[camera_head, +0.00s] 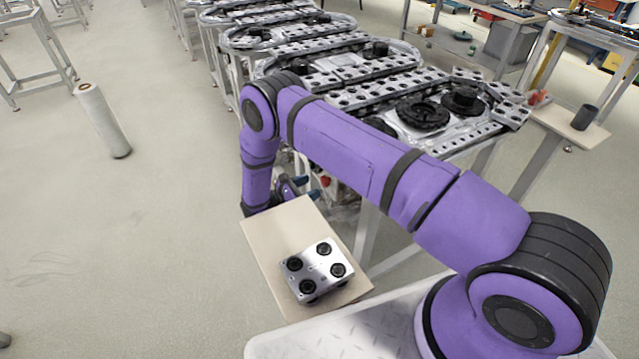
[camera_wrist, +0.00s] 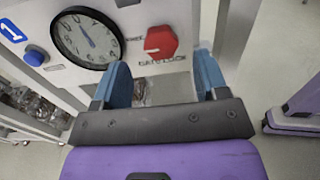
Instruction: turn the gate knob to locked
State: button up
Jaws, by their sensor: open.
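The gate knob (camera_wrist: 160,43) is a red, roughly hexagonal knob on a light panel in the wrist view, with "GATE LOCK" lettering just below it. Small lettering to its left is partly cut off from reading, and its pointing direction is unclear. My gripper (camera_wrist: 163,63) is open, its two blue fingers below the knob in the picture, left and right of it. They are apart from the knob and nothing is between them. In the head view my gripper (camera_head: 306,187) is beside the track's near end, close to a small red spot that may be the knob.
A round clock-like dial (camera_wrist: 87,38) and a blue button (camera_wrist: 35,56) are left of the knob. In the head view a board (camera_head: 265,250) bearing a silver plate with black wheels (camera_head: 318,270) lies below my gripper. A white roll (camera_head: 103,120) stands on open floor at left.

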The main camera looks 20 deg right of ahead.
aim_at(322, 182)
jog(key=shift+w+d, duration=0.2)
jog(key=shift+d, duration=0.85)
jog(key=shift+w+d, duration=0.2)
jog(key=shift+d, duration=0.8)
jog(key=c, duration=0.9)
